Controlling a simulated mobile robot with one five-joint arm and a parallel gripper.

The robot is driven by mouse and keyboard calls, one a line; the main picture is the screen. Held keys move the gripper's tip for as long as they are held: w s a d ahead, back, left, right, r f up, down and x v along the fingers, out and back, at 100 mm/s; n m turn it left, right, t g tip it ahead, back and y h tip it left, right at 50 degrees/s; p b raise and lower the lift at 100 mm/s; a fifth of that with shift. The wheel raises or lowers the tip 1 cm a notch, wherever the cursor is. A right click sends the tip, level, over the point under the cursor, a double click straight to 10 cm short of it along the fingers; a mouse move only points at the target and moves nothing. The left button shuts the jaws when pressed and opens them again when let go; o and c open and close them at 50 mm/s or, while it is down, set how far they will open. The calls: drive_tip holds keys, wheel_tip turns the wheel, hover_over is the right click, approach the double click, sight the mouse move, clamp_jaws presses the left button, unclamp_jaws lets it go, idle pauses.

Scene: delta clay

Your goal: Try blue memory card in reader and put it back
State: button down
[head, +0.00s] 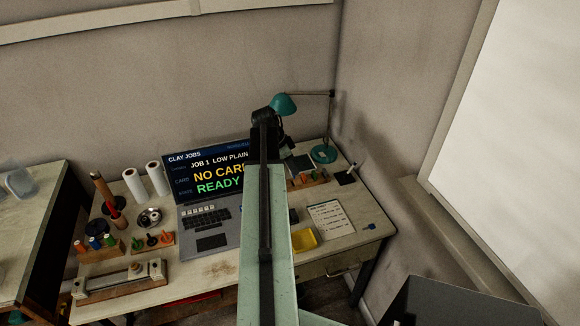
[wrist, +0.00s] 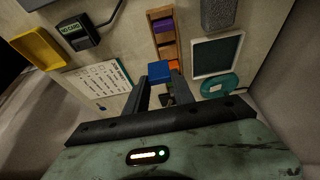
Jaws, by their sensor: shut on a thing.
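The blue memory card (wrist: 159,71) is between the fingertips of my gripper (wrist: 160,82) in the wrist view, and the gripper is shut on it. It shows in front of a wooden card rack (wrist: 166,42) that holds a purple card and orange pieces; I cannot tell whether the card touches the rack. In the head view my arm hides the gripper and the card, and part of the rack (head: 308,180) shows to its right. The dark reader (wrist: 77,33) with a small green-lit display stands at the upper left of the wrist view, apart from the card.
The laptop screen (head: 207,170) reads NO CARD and READY. A yellow tray (wrist: 40,47) and a printed sheet (wrist: 98,78) lie near the reader. A dark-faced panel (wrist: 217,56) and a teal ring (wrist: 219,85) are right of the rack. A small blue item (head: 371,226) lies near the bench's right edge.

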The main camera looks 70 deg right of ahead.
drive_tip(key=shift+w+d+f, duration=0.25)
drive_tip(key=shift+d, duration=0.3)
drive_tip(key=shift+w+d+f, duration=0.25)
drive_tip(key=shift+d, duration=0.25)
wheel_tip(320, 180, down, 4)
drive_tip(key=b, duration=0.4)
drive_tip(key=shift+f+b, duration=0.2)
drive_tip(key=shift+b, duration=0.2)
drive_tip(key=shift+f, duration=0.15)
drive_tip(key=shift+f+b, duration=0.7)
drive_tip(key=shift+b, duration=0.15)
drive_tip(key=c, duration=0.7)
unclamp_jaws()
drive_tip(key=shift+o, duration=0.2)
